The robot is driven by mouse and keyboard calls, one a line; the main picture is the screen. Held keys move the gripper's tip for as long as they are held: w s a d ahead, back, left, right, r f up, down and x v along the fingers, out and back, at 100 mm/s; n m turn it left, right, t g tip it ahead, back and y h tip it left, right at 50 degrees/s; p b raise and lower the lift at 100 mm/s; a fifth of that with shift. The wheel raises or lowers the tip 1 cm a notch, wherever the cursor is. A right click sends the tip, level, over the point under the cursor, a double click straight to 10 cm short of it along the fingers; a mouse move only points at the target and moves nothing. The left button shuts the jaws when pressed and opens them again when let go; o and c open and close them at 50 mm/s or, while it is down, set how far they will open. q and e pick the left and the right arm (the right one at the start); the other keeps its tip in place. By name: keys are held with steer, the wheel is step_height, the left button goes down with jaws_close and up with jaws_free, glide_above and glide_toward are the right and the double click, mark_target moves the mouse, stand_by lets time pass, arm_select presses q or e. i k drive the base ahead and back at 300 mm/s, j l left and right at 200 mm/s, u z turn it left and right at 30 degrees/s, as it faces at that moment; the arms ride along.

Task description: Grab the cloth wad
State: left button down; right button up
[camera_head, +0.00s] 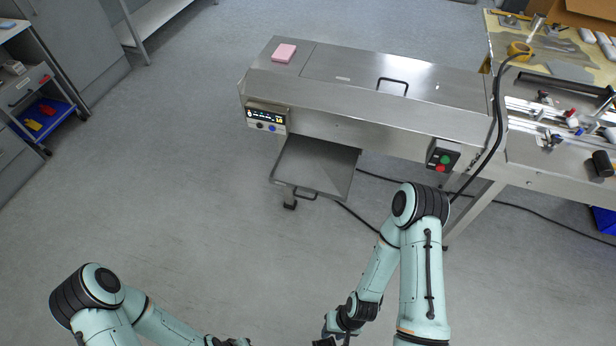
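A pink, block-like pad (284,53), which looks like the cloth wad, lies on the top left end of the steel machine (345,68). My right gripper (326,341) shows only in part at the bottom edge, in front of the machine and far from the pink pad. My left gripper (238,342) barely shows at the bottom edge, to the left of the right one. The fingers of both are cut off by the frame, so I cannot tell whether they are open or shut. Neither gripper is near the pad.
A steel tray (315,168) sticks out low from the machine's front. A control box (442,155) with green and red buttons sits on its right front. A black cable runs across the floor. A drawer cabinet (30,95) stands at left. Open floor lies before the machine.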

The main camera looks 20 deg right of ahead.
mark_target(572, 122)
steer(key=z, duration=2.3)
steer(key=u, duration=0.35)
steer(key=i+l+u, duration=0.15)
steer(key=u, duration=0.2)
steer(key=l+u, duration=0.35)
steer(key=i+l+u, duration=0.15)
steer(key=u, duration=0.2)
steer(key=l+u, duration=0.3)
steer(key=l, duration=0.9)
